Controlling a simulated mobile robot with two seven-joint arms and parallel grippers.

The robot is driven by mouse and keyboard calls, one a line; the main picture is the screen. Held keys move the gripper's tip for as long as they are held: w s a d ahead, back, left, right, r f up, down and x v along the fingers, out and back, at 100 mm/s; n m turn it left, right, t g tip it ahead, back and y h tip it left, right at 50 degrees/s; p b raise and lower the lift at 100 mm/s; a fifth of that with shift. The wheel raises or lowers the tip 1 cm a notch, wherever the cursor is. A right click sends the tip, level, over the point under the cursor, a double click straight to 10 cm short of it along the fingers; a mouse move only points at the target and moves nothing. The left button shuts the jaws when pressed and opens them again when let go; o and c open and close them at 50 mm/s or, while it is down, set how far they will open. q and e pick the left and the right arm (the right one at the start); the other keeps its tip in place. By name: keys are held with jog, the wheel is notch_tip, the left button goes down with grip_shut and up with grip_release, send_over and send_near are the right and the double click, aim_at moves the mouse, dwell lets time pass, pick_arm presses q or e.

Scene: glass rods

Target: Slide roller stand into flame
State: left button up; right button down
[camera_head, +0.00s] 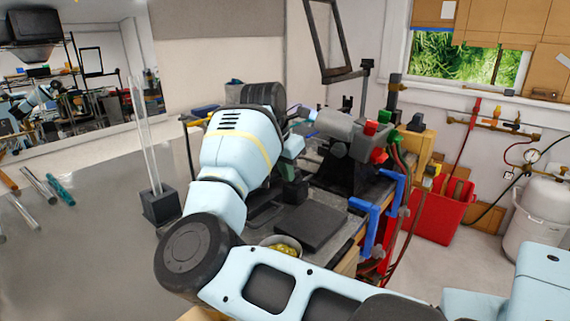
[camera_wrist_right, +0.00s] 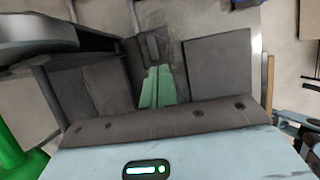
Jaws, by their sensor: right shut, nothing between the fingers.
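The torch (camera_head: 334,124), a grey barrel with red and green knobs, sits on a black stand on the bench. A small bluish patch shows near its mouth; I cannot tell if it is flame. In the right wrist view, my right gripper's green fingers (camera_wrist_right: 158,78) are together with nothing between them. They point at a small dark upright part (camera_wrist_right: 153,44), perhaps of the roller stand; contact cannot be told. In the head view my right wrist covers much of this area. A dark block (camera_head: 294,190) shows below the torch mouth. My left gripper is out of view.
A flat dark plate (camera_head: 311,226) and a bowl of yellow-green pieces (camera_head: 284,246) are at the bench front. A clear glass tube (camera_head: 145,130) stands in a black holder (camera_head: 160,206) at left. Blue clamps (camera_head: 369,232) and red hoses line the right edge.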

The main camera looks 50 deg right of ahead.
aim_at(299, 170)
jog(key=d, duration=0.3)
jog(key=shift+w+d, duration=0.15)
jog(key=shift+d, duration=0.15)
jog(key=shift+d+f, duration=0.1)
jog(key=shift+d, duration=0.35)
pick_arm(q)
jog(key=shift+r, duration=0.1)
pick_arm(e)
jog(key=shift+a, duration=0.15)
